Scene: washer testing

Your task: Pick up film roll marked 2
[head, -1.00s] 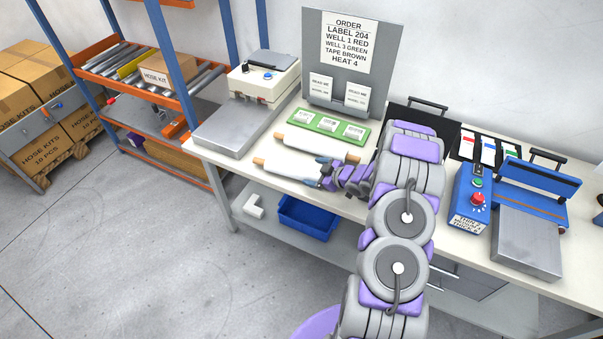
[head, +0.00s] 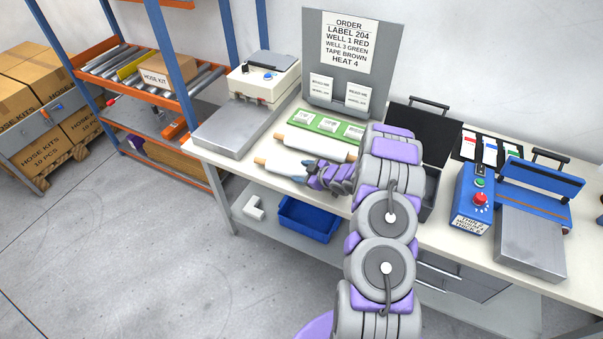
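Two white film rolls with wooden end handles lie side by side on the bench. The rear film roll (head: 311,143) is mostly in view. The front film roll (head: 283,165) shows its left part, and my gripper (head: 306,171) covers its right part. I cannot read a number on either roll, so I cannot tell which is marked 2. My gripper is at the front roll, over or around its right part. Its fingers are small and partly hidden by the wrist, so I cannot tell whether they are open or closed on the roll.
A green label tray (head: 326,124) lies behind the rolls, below the grey order board (head: 313,60). A machine with a metal plate (head: 227,126) stands left. An open black case (head: 424,132) and a blue press (head: 538,178) stand right. A blue bin (head: 308,219) sits below.

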